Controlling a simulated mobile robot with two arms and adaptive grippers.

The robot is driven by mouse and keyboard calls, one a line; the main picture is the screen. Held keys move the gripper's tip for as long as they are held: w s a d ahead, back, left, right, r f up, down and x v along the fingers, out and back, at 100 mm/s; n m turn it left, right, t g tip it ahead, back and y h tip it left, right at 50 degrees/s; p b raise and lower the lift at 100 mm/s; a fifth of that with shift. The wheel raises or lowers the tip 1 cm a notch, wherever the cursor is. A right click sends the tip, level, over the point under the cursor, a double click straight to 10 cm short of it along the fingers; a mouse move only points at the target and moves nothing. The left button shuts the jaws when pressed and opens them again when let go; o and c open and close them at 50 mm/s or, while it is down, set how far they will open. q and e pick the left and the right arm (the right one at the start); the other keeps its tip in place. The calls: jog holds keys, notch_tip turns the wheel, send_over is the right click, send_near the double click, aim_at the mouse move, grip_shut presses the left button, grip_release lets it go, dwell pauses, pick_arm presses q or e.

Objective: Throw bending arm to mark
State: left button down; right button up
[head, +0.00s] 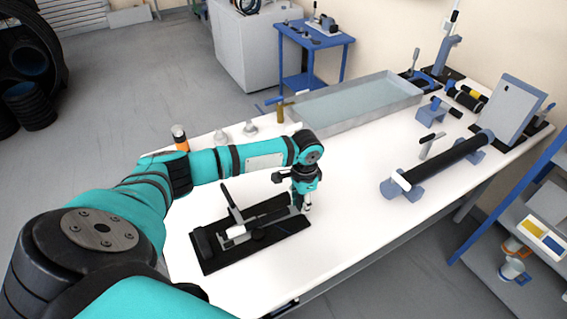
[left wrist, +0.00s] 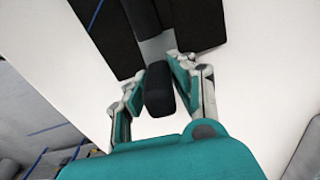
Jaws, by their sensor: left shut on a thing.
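The bending fixture is a long black base (head: 262,240) lying on the white table, with an upright black lever at its left part and a light grey block near its middle. My left gripper (head: 306,203) is at the fixture's right end, pointing down. In the left wrist view its fingers (left wrist: 157,92) are shut on the black grip of the bending arm (left wrist: 159,88). A grey bar (left wrist: 157,48) runs from the grip toward the black fixture. In the head view the gripper mostly hides the grip. I cannot make out the mark. My right gripper is not in view.
A shallow grey tray of clear liquid (head: 352,125) stands behind on the table (head: 345,215). A black roller on blue-grey supports (head: 440,165) lies to the right. Small pale cones (head: 250,128) stand at the back left. The table between fixture and roller is clear.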

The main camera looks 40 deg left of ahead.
aim_at(305, 223)
pick_arm(q)
jog(key=shift+s+d+r+m+p, duration=0.1)
jog(key=shift+s+d+m+p, duration=0.3)
jog(key=shift+d+m, duration=0.15)
jog(key=shift+s+d+m+p, duration=0.3)
jog(key=shift+d+m+p, duration=0.05)
jog(key=shift+d+m, duration=0.15)
jog(key=shift+s+d, duration=0.15)
jog(key=shift+s+d+m+p, duration=0.7)
jog(key=shift+m+p, duration=0.15)
jog(key=shift+p, duration=0.1)
jog(key=shift+s+d+m+p, duration=0.6)
jog(key=shift+s+m+p, duration=0.15)
jog(key=shift+m, duration=0.15)
jog(key=shift+s+d+f, duration=0.1)
jog(key=shift+s+f, duration=0.05)
jog(key=shift+f, duration=0.05)
